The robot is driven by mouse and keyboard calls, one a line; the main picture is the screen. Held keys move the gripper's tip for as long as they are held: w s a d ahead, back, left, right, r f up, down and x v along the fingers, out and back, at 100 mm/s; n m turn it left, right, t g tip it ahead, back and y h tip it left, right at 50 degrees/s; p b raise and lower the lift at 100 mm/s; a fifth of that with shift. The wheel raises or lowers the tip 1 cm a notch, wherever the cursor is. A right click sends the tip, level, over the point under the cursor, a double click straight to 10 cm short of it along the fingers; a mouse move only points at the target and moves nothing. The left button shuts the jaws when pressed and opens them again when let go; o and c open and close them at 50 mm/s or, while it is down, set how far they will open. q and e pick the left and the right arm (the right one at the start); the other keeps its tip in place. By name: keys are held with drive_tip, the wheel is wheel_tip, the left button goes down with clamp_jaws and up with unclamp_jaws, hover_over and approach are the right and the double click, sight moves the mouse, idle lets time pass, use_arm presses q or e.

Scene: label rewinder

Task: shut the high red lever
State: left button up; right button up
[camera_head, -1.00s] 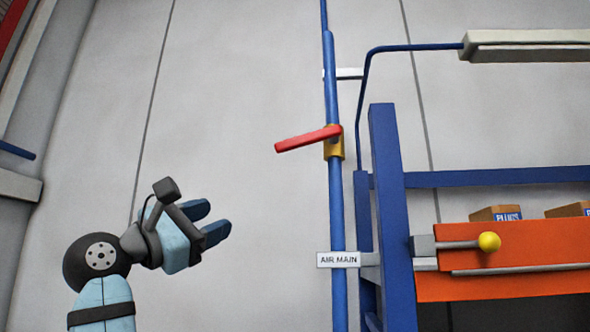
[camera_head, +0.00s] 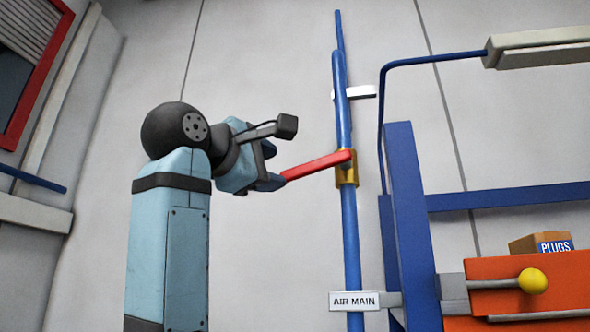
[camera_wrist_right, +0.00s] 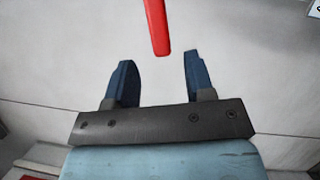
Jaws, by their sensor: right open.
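The red lever (camera_head: 318,166) sticks out to the left from a brass valve (camera_head: 346,168) on the blue vertical pipe (camera_head: 351,235), its free end slightly lower than its pivot. My right gripper (camera_head: 274,167) is at the lever's free end, jaws open. In the right wrist view the red lever (camera_wrist_right: 157,28) comes down from the top, its tip just ahead of the gap between the two dark blue fingers (camera_wrist_right: 160,78), touching neither there. In the head view the near finger overlaps the tip. My left gripper is not in view.
A white "AIR MAIN" sign (camera_head: 354,301) is on the pipe below the valve. A blue frame post (camera_head: 412,230) stands to the right, with an orange panel, a yellow knob (camera_head: 532,281) and a "PLUGS" box (camera_head: 541,243). The wall left of the pipe is bare.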

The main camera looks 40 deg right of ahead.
sight(288, 174)
drive_tip(key=p+x, duration=0.1)
drive_tip(key=x, duration=0.7)
drive_tip(key=shift+s+f+p, duration=0.1)
drive_tip(key=shift+p, duration=0.3)
drive_tip(key=shift+a, duration=0.1)
clamp_jaws()
